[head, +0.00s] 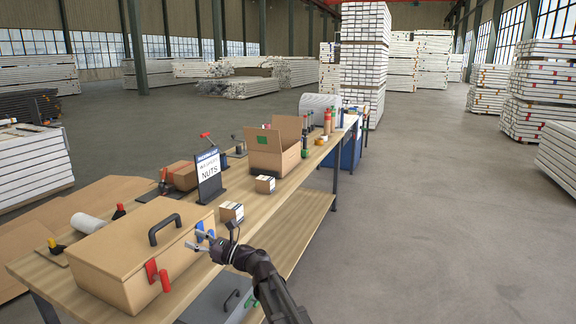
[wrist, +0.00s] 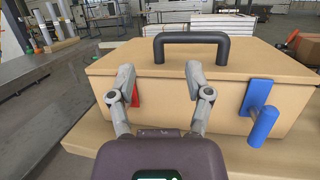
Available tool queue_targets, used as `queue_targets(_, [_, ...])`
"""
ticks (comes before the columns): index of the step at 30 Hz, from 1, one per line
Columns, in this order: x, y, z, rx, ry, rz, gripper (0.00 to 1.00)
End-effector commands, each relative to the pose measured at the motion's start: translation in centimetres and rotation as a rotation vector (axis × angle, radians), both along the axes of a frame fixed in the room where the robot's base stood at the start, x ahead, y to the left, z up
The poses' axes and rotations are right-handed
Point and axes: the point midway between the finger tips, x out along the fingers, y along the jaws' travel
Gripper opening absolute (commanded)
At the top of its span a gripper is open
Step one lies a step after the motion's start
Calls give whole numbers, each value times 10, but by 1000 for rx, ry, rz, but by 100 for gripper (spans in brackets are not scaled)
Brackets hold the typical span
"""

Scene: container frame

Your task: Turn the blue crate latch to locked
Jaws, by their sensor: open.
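A tan crate (head: 120,250) with a black top handle stands on the near end of the workbench. It fills the middle of the wrist view (wrist: 190,100). The blue latch (wrist: 260,108) is on the crate's front face at the right, its plate upright and its lever angled downward. In the head view the blue latch (head: 204,232) is partly hidden by my gripper (head: 198,241). A red latch (head: 156,275) is at the face's other end; my left finger partly covers it in the wrist view (wrist: 135,95). My gripper (wrist: 160,78) is open and empty before the face, between the latches.
A grey case (head: 218,300) is on the lower shelf. The floor (head: 430,220) to the right is clear.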

Motion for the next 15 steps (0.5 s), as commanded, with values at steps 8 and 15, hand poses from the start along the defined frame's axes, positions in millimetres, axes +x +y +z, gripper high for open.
queue_targets(8, [-3,-4,-7,-34,-38,-3,65])
queue_targets(15, [-10,-14,-24,-118,-131,-8,65])
